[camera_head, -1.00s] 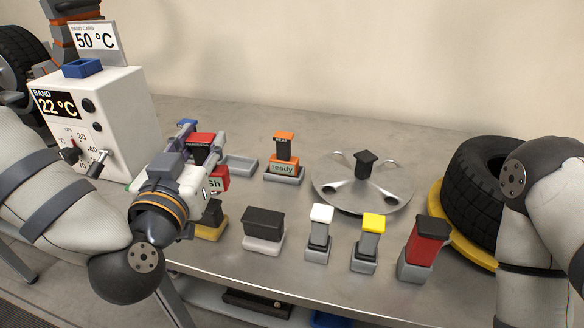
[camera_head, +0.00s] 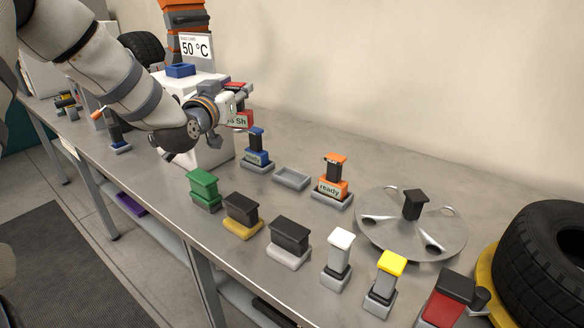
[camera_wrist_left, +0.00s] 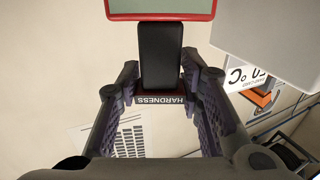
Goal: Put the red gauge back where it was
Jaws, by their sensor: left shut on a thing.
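In the left wrist view the gauge's black stem (camera_wrist_left: 160,58) sits between the fingers, with a "HARDNESS" label and a red-rimmed face. An empty grey tray (camera_head: 292,179) lies on the bench between the blue gauge (camera_head: 256,148) and the orange "ready" gauge (camera_head: 333,178). My right gripper is not seen.
The white box (camera_head: 208,148) with a "50 °C" card stands at the back left. A round metal plate (camera_head: 440,236) with a black knob and a tyre (camera_head: 545,265) are at the right. Several handled blocks, including a green one (camera_head: 203,186), line the front edge.

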